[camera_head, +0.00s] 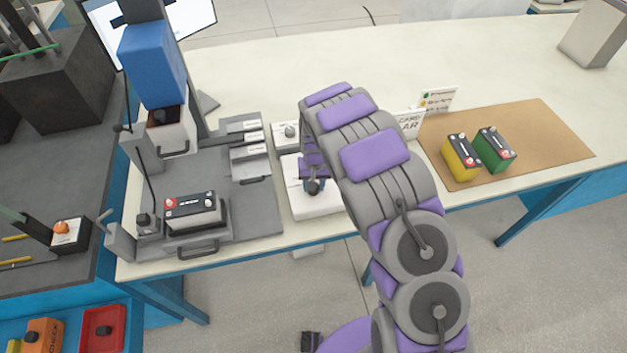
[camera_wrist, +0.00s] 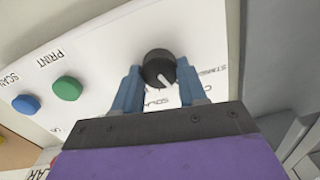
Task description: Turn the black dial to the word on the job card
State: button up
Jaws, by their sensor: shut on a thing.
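The black dial (camera_wrist: 156,65) is on a white panel (camera_wrist: 95,55) in the wrist view. My gripper (camera_wrist: 159,76) is shut on it, one blue-grey finger on each side. Its white pointer line aims toward the lower edge of the picture, slightly right. Partly hidden lettering around it includes "SOLA" below and "STAND" at right. In the head view my gripper (camera_head: 313,182) is over the white box (camera_head: 318,205), and the dial is hard to make out.
The panel has a green button (camera_wrist: 67,88) under "PRINT" and a blue button (camera_wrist: 26,104) by "SCAN". A grey station (camera_head: 245,200) with a battery (camera_head: 190,206) stands left. A brown mat (camera_head: 545,130) at right carries yellow (camera_head: 460,160) and green (camera_head: 494,152) batteries.

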jog(key=m+p, duration=0.1)
jog(key=m, duration=0.2)
jog(key=shift+r+m, duration=0.15)
jog(key=shift+m, duration=0.15)
jog(key=shift+m+p, duration=0.35)
jog(key=shift+m, duration=1.45)
jog(key=shift+w, duration=0.1)
jog(key=o, duration=1.1)
jog(key=shift+c, duration=0.2)
notch_tip(320, 180, up, 17)
jog(key=p, duration=0.1)
jog(key=shift+s+d+p, duration=0.15)
jog(key=shift+s+p, duration=0.05)
jog(key=shift+p, duration=0.2)
